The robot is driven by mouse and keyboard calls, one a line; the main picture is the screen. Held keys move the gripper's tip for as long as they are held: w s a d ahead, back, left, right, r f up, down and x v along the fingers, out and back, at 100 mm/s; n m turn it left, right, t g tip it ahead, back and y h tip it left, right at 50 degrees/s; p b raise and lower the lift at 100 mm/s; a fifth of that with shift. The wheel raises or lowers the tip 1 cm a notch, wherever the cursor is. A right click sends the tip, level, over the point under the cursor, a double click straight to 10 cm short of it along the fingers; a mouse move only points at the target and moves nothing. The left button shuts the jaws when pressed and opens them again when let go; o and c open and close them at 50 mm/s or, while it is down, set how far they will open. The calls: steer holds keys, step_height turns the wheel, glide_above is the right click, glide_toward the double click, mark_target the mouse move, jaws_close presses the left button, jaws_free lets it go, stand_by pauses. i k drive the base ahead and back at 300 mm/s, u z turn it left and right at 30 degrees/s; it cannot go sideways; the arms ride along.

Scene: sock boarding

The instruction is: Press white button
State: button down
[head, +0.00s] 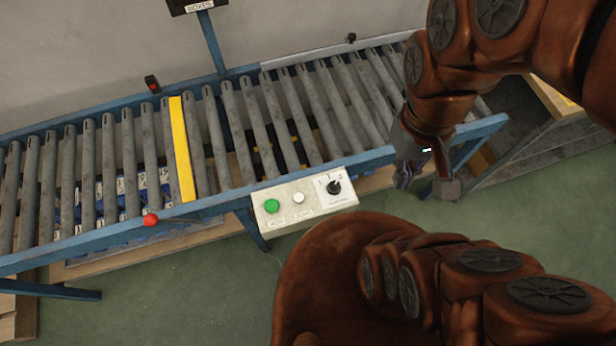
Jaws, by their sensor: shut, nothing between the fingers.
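The white button (298,198) is a small round button on a pale control box (313,211) fixed to the front rail of the roller conveyor. It sits between a larger green button (271,206) on the left and a black rotary knob (334,187) on the right. My gripper (403,180) shows only in part, below the wrist of my arm and partly hidden by it. It is shut and empty, to the right of the control box and apart from the white button. Nothing covers the white button.
The roller conveyor (240,120) with blue rails runs across the view, with a yellow bar (181,150) between its rollers. A red knob (150,220) sits on the front rail, left of the box. Green floor (190,300) lies open in front. A wooden structure (555,100) stands at right.

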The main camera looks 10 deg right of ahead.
mark_target(298, 198)
steer(key=u, duration=0.05)
steer(key=k, duration=1)
steer(key=u, duration=1.15)
steer(key=i, duration=0.5)
steer(key=z, duration=0.05)
